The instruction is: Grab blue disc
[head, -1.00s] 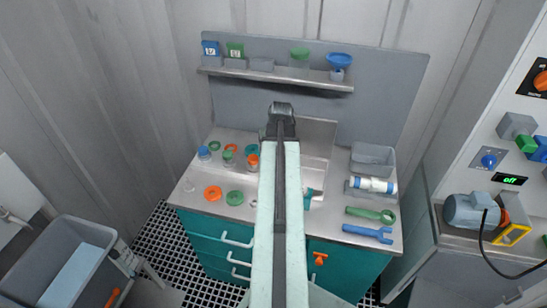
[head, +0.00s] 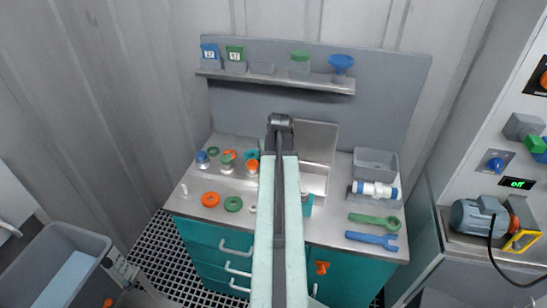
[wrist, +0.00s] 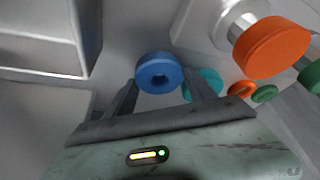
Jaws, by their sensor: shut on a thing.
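The blue disc (wrist: 159,72) has a dark hole in its middle. It sits between the two fingertips of my gripper (wrist: 162,88) in the wrist view. My gripper is shut on it, with a finger on either side. In the head view my arm stretches over the teal bench, and its dark wrist (head: 280,123) is near the sink; the fingers and the blue disc are hidden there.
Close right in the wrist view are an orange-lidded jar (wrist: 272,47) and a teal piece (wrist: 206,82). A grey bin (head: 375,163) and wrenches (head: 374,220) are right.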

